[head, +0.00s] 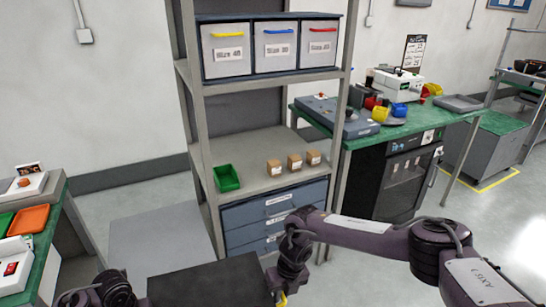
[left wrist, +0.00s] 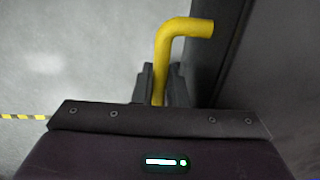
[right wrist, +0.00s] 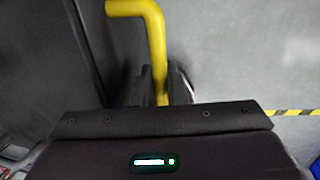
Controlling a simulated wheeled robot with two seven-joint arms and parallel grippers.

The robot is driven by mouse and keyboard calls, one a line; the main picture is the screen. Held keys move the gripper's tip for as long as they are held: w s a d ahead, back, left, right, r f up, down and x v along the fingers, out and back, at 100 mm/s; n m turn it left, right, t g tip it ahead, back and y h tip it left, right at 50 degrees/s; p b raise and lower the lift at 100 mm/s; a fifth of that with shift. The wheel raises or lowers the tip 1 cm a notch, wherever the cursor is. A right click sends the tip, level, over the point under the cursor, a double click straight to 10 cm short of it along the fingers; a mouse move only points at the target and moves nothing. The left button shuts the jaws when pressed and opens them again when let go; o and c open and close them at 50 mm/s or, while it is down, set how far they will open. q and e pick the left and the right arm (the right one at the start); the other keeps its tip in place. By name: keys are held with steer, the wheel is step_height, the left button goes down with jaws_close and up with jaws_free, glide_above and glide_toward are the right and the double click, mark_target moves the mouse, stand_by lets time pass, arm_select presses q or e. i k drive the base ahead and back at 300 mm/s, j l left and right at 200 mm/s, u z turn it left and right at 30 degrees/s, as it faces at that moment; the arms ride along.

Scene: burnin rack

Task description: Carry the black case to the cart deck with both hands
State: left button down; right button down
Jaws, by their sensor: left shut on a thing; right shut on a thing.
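The black case (head: 215,282) is at the bottom middle of the head view, its flat dark top between my two arms. My right gripper (head: 280,297) is at its right side, shut on a yellow handle, which shows bent in the right wrist view (right wrist: 157,45). My left gripper (left wrist: 160,88) is shut on the other yellow handle (left wrist: 163,55), with the dark case side to the right in the left wrist view. In the head view the left fingertips are hidden. A flat pale grey panel (head: 150,225) lies beyond the case; I cannot tell whether it is the cart deck.
A grey shelf rack (head: 262,188) with labelled bins, a green tray (head: 226,178) and small boxes stands ahead. A green-topped bench (head: 430,118) is to its right. A table with an orange tray (head: 30,220) is at left. Open floor (head: 400,268) shows at right.

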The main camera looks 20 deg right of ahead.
mark_target(493, 124)
steer(key=l+z, duration=0.35)
steer(key=z, duration=0.15)
steer(key=i+l+z, duration=0.15)
steer(key=l+z, duration=0.15)
steer(key=z, duration=0.15)
steer(key=i+l+z, duration=0.15)
steer(key=z, duration=0.35)
steer(key=i+l+z, duration=0.25)
steer(key=z, duration=0.2)
steer(key=i+l+z, duration=0.2)
steer(key=z, duration=0.3)
steer(key=i+z, duration=0.35)
steer(key=i, duration=0.75)
steer(key=i+l+u, duration=0.1)
steer(key=i, duration=1)
steer(key=i+u, duration=0.2)
steer(key=i, duration=0.35)
steer(key=i+l+u, duration=0.15)
steer(key=i, duration=0.4)
steer(key=i+u, duration=0.4)
steer(key=i, duration=0.75)
steer(key=i+j+z, duration=0.1)
steer(key=i, duration=1.1)
steer(key=i+l+u, duration=0.1)
steer(key=i, duration=0.5)
steer(key=i+l+u, duration=0.15)
steer(key=i, duration=0.4)
